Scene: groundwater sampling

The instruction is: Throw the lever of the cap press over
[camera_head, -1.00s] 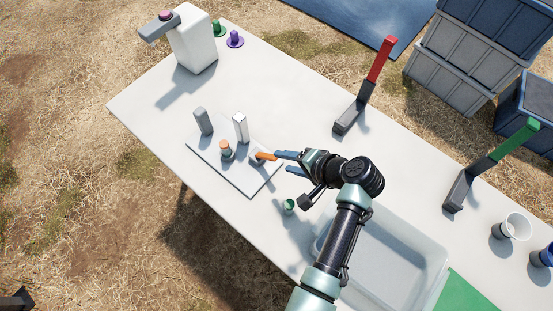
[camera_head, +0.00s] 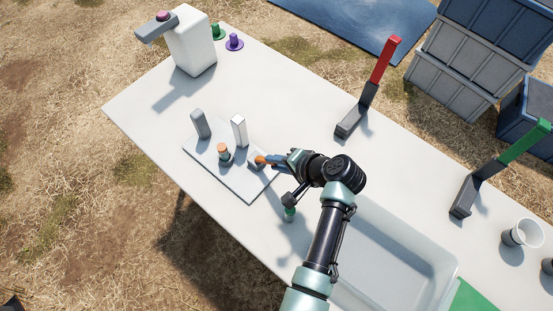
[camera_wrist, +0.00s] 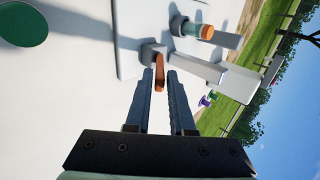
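The cap press is a pale base plate (camera_head: 235,181) on the table, with a grey post (camera_head: 200,124), a white post (camera_head: 239,131) and an orange-topped vial (camera_head: 223,151). Its lever has a short orange handle (camera_head: 261,160) on a grey pivot block (camera_wrist: 152,52). My gripper (camera_head: 272,159) reaches the handle from the right. In the wrist view, the orange handle (camera_wrist: 159,72) lies between the fingertips of my gripper (camera_wrist: 159,82), with almost no gap on either side. The fingers look closed on it. The handle's far end is partly hidden in the head view.
Levers with red (camera_head: 386,60) and green (camera_head: 525,142) handles stand to the right. A clear tray (camera_head: 425,250) is at lower right. A white dispenser (camera_head: 192,42) stands at the back left. The table's middle is clear.

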